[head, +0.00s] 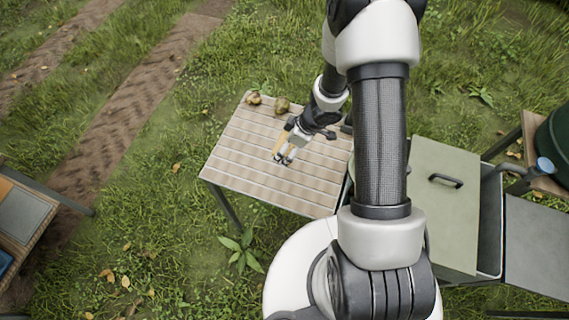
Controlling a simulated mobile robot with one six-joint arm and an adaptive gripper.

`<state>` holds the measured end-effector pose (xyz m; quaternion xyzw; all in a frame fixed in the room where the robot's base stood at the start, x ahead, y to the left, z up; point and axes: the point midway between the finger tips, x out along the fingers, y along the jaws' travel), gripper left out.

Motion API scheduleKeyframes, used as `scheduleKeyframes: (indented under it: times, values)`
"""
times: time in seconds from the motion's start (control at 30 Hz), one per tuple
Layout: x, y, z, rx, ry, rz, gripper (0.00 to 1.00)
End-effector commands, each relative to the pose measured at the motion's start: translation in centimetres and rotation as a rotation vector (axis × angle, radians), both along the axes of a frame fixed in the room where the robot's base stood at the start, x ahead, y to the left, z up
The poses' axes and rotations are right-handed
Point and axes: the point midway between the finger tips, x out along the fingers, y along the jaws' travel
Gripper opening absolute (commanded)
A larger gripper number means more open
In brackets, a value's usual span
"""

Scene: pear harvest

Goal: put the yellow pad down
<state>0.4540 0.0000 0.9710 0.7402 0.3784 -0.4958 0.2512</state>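My gripper (283,158) is over the middle of the slatted wooden table (235,165), pointing down and towards the front. A small yellow-tan piece (281,140) shows along the left side of the gripper; it may be the yellow pad, but it is too small to be sure. I cannot tell whether the fingers are closed on it, or whether it touches the table. My own arm hides the table's right part.
Right of my arm stands a grey-green cabinet or box (445,215) with a dark handle. A dark green barrel (556,145) is at far right. The table's left and front slats are clear.

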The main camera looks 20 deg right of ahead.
Motion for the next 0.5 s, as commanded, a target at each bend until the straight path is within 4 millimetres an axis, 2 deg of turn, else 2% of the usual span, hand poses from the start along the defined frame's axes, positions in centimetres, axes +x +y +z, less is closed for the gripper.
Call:
scheduleKeyframes:
  times: [0.03,0.2,0.3,0.5]
  values:
    - [0.0,0.0,-2.3,0.0,0.002,-0.001,0.64]
    - [0.0,0.0,-6.4,0.001,0.001,-0.001,0.64]
    - [0.0,0.0,-8.0,0.0,0.0,0.0,0.64]
    - [0.0,0.0,-9.2,-0.001,-0.001,0.0,0.64]
